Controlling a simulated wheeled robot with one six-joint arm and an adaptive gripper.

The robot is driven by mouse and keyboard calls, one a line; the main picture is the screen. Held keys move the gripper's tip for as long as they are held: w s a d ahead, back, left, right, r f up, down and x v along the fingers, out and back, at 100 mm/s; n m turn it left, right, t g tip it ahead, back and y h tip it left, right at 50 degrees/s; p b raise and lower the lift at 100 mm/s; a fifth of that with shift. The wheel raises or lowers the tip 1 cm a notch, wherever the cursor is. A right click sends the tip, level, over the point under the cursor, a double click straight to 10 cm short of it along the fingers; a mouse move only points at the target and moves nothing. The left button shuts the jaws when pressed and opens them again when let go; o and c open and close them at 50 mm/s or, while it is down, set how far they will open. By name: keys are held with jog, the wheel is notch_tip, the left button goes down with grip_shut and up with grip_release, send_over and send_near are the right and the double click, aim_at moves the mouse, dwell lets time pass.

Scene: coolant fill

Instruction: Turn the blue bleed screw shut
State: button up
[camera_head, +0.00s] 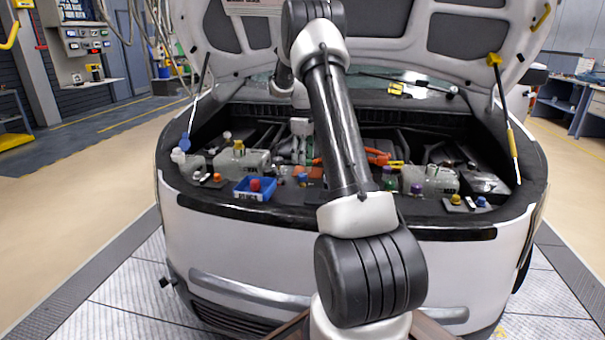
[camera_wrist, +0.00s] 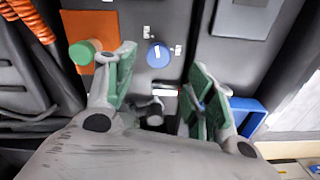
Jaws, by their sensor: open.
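The blue bleed screw (camera_wrist: 158,55) shows in the wrist view as a round blue head with a short white stripe on top. Small white tags sit beside it, above left (camera_wrist: 147,32) and to its right (camera_wrist: 177,50). The stripe runs roughly up and down, slightly tilted. My gripper (camera_wrist: 162,69) is open, with one green-padded finger left of the screw and the other to its lower right. Nothing is between the pads that I can see holding contact. In the head view a small blue cap (camera_head: 303,178) may be the same screw; I cannot tell.
An orange plate (camera_wrist: 88,38) and a green-ended cylinder (camera_wrist: 82,52) are left of the screw in the wrist view. A blue tray (camera_wrist: 247,106) lies right. In the head view it (camera_head: 253,195) holds a red cap, near the car's front edge (camera_head: 330,228).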

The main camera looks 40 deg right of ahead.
aim_at(303, 174)
jog(key=shift+w+d+r+n, duration=0.15)
jog(key=shift+r+n, duration=0.2)
jog(key=shift+n, duration=0.25)
jog(key=shift+f+n, duration=0.3)
jog(key=shift+n, duration=0.3)
notch_tip(303, 174, down, 7)
jog(key=shift+f, duration=0.2)
jog(key=shift+c, duration=0.2)
jog(key=c, duration=1)
